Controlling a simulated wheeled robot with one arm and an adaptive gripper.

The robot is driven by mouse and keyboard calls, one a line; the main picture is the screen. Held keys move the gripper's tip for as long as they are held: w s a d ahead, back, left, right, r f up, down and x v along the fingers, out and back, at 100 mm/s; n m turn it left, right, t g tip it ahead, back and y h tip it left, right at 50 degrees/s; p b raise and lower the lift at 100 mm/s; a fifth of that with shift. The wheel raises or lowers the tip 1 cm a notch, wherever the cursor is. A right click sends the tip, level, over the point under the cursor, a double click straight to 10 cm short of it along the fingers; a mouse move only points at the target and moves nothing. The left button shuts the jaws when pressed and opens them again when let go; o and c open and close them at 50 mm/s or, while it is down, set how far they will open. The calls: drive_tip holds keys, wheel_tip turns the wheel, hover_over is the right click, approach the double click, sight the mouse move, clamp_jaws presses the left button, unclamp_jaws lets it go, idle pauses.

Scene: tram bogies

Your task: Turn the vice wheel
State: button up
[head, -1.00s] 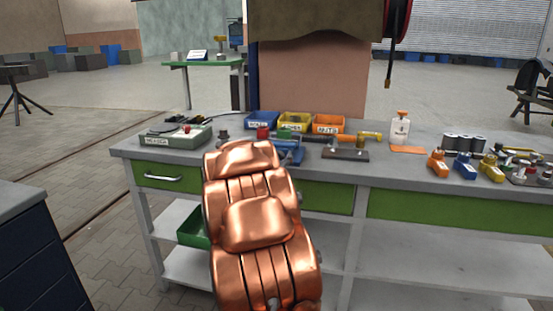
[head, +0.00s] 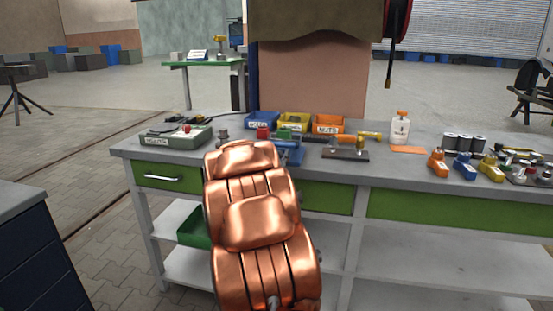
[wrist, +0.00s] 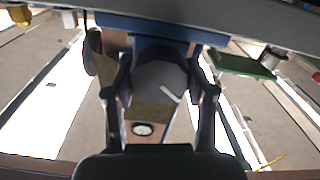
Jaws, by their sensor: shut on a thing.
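The blue vice (head: 291,155) is at the front edge of the bench, mostly hidden in the head view behind my copper-coloured arm. In the wrist view the vice's blue body (wrist: 160,50) spans the top middle. The vice wheel (wrist: 157,80) shows there as a dark grey round part with a white mark on its face. My gripper (wrist: 160,92) has one finger on each side of the wheel and is shut on it. My gripper and the wheel are hidden in the head view.
The bench (head: 400,172) also holds a grey-green tester box (head: 178,136), blue, yellow and orange (head: 328,124) bins, a yellow-handled tool on a plate (head: 346,153), a white bottle (head: 400,130) and several coloured parts at right. A dark cabinet (head: 30,245) stands at left.

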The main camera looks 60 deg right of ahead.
drive_tip(key=m+b, duration=0.2)
drive_tip(key=m, duration=0.3)
drive_tip(key=shift+s+f+m+b, duration=0.1)
drive_tip(key=shift+s+m+b, duration=0.05)
drive_tip(key=shift+m+b, duration=0.25)
drive_tip(key=m+b, duration=0.3)
drive_tip(key=m, duration=0.3)
drive_tip(key=shift+s+d, duration=0.1)
idle(0.4)
drive_tip(key=o, duration=1.2)
drive_tip(key=shift+c, duration=0.2)
drive_tip(key=v, duration=1.2)
